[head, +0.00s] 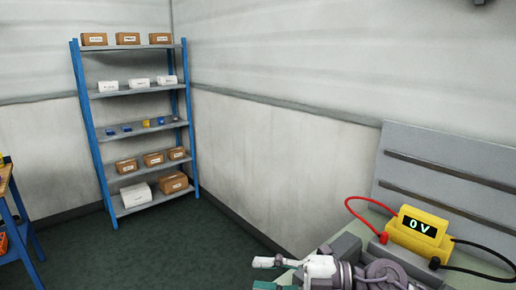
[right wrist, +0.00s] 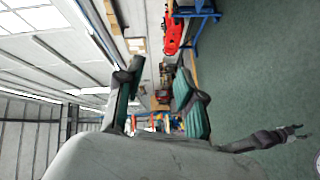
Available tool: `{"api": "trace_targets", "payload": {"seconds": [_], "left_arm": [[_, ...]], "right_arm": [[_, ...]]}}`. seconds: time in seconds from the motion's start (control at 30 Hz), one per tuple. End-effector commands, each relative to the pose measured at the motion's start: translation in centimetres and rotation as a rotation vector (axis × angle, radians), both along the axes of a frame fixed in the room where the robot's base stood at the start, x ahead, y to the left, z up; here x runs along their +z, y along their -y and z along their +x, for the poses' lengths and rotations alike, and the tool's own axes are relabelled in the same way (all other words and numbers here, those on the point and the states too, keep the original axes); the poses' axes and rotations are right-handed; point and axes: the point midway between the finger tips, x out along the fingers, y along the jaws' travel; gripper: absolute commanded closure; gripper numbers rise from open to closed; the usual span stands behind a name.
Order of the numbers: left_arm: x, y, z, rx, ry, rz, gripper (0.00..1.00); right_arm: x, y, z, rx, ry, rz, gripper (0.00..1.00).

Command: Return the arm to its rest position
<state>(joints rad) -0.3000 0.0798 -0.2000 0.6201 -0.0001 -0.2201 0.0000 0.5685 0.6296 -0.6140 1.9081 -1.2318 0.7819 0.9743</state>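My right gripper (head: 267,274) is at the bottom edge of the head view, left of the grey bench. Its two fingers are apart and nothing is between them. In the right wrist view the fingers of this gripper (right wrist: 160,88) also stand apart, with only the distant room between them. A dark arm end, which looks like my left gripper (right wrist: 292,132), shows small at the right of the right wrist view. It is too small to tell whether it is open or shut.
A yellow meter (head: 420,232) reading "0 V", with red and black leads, stands on the bench at right. A blue-framed shelf (head: 142,87) with boxes stands against the back wall. Part of a blue-legged table (head: 22,225) shows at left. Green floor (head: 150,250) between is clear.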

Motion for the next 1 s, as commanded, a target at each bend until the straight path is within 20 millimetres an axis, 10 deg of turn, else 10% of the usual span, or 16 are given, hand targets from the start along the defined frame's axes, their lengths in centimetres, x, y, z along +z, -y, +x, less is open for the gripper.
{"api": "trace_targets", "payload": {"seconds": [0.13, 0.27, 0.43, 0.6, 1.0], "left_arm": [[0.0, 0.0, 0.0, 0.000, 0.000, 0.000, 0.60], [0.0, 0.0, 0.0, 0.000, 0.000, 0.000, 0.60], [0.0, 0.0, 0.0, 0.000, 0.000, 0.000, 0.60], [0.0, 0.0, 0.0, 0.000, 0.000, 0.000, 0.60], [0.0, 0.0, 0.0, 0.000, 0.000, 0.000, 0.60]], "right_arm": [[4.7, 1.0, 1.0, -0.274, -0.064, 0.462, 0.62], [4.1, 6.4, 3.2, -0.639, -0.219, 0.725, 0.62], [-4.6, 14.5, 3.1, -1.168, -0.556, 0.809, 0.62], [-15.1, 18.8, -2.6, -1.547, -0.930, 0.645, 0.62], [-25.3, 19.4, -16.7, -1.799, -1.463, 0.190, 0.62]]}}
